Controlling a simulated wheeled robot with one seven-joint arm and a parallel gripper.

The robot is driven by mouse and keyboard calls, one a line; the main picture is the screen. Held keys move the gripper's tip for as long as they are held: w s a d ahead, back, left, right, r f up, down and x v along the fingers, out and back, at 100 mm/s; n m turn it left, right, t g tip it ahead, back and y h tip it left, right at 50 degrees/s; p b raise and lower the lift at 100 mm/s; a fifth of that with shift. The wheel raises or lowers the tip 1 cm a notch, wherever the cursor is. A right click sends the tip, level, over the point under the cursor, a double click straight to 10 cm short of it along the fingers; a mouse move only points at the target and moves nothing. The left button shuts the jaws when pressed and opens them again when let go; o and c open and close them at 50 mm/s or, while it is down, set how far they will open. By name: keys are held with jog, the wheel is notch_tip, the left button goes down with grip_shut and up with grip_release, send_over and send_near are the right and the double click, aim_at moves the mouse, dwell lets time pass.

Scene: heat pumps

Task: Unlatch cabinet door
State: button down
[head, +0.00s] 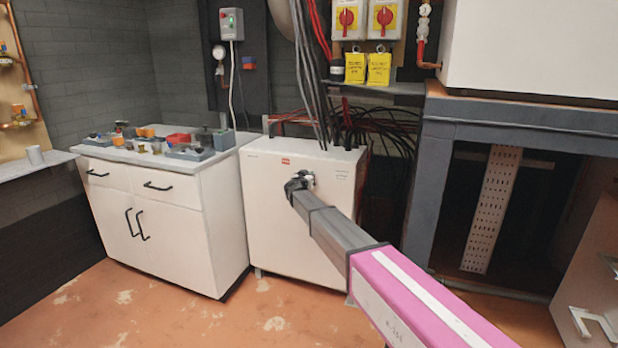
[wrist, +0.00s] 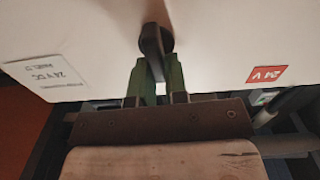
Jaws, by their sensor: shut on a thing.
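The cabinet (head: 290,225) is a white box with a red label, standing on the floor in the middle of the head view. Its door face (wrist: 225,40) fills the top of the wrist view, with a red 24 V label and a white 24 V DC label. A dark latch handle (wrist: 152,42) sticks out from the door between the labels. My gripper (wrist: 155,75), with green fingers, is shut on the latch handle. In the head view my gripper (head: 299,185) is at the upper right of the door, and my arm hides part of the door.
A white counter (head: 160,235) with drawers and small parts on top stands left of the cabinet. A grey frame (head: 430,165) stands to the right. Orange floor (head: 200,322) is clear in front.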

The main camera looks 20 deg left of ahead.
jog(key=n, duration=0.4)
jog(key=shift+a+f, duration=0.1)
jog(key=shift+a, duration=0.2)
jog(key=shift+a+f+n, duration=0.2)
jog(key=shift+f+n, duration=0.05)
jog(key=shift+n, duration=1.95)
jog(key=shift+a+f+n, duration=0.15)
jog(key=shift+f+n, duration=0.15)
jog(key=shift+n, duration=1.9)
jog(key=shift+a+f+n, duration=0.2)
jog(key=shift+f+n, duration=0.05)
jog(key=shift+n, duration=1.95)
jog(key=c, duration=1.1)
grip_release()
jog(key=shift+c, duration=0.2)
jog(key=shift+s, duration=0.1)
